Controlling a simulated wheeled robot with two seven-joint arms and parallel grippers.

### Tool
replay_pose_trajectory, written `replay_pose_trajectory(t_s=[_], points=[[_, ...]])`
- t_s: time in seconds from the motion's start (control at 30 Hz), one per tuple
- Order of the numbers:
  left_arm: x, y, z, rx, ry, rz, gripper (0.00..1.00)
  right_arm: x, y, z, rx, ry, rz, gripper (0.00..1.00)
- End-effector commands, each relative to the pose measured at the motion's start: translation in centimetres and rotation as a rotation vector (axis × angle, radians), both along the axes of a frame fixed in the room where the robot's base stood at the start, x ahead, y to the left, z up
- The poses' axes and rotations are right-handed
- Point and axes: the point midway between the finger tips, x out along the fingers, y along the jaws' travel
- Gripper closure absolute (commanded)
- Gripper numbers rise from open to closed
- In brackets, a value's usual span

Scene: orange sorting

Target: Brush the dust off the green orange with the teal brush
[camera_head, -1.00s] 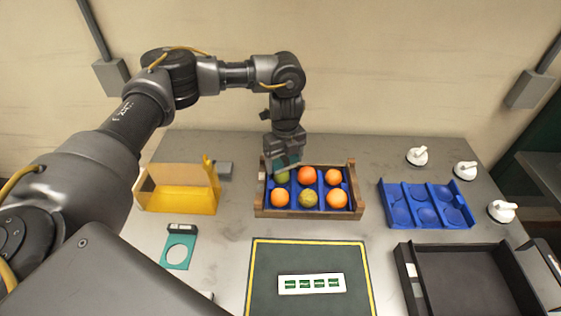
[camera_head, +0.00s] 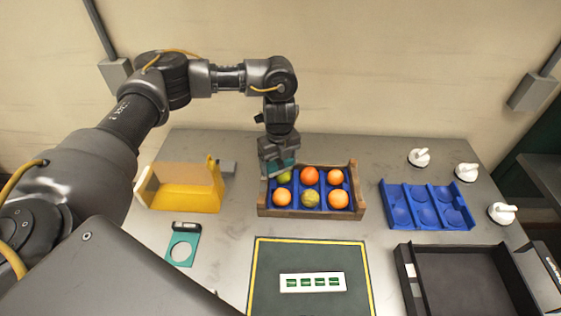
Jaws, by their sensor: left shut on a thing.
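The green orange (camera_head: 284,177) lies in the back left compartment of the wooden crate (camera_head: 312,214) with the blue insert. My left gripper (camera_head: 279,165) is directly above it and partly hides it. The gripper is shut on the teal brush (camera_head: 281,162), which shows as a small teal strip at the orange's upper left. I cannot tell whether the bristles touch the peel. A second greenish, yellower orange (camera_head: 310,199) sits in the front middle compartment. My right gripper is not in view.
Several orange fruits (camera_head: 309,174) fill the other compartments. A yellow open box (camera_head: 187,198) and a teal ring gauge (camera_head: 183,245) are at left. A blue tray (camera_head: 427,205), black tray (camera_head: 465,282) and white knobs (camera_head: 419,158) are at right. A dark mat (camera_head: 262,289) lies in front.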

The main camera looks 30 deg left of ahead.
Motion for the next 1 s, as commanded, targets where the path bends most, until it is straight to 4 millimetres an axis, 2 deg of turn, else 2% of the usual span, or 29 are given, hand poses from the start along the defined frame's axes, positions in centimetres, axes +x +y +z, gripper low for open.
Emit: replay_pose_trajectory(t_s=[0.53,0.77,1.0], points=[[2.2,-1.5,-0.1,0.000,0.000,0.000,0.43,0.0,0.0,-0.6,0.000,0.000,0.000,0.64],[2.1,-1.4,0.0,0.000,0.001,0.000,0.43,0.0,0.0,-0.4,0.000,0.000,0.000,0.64],[0.9,-0.6,0.1,0.000,0.002,0.000,0.43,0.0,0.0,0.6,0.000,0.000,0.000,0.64]])
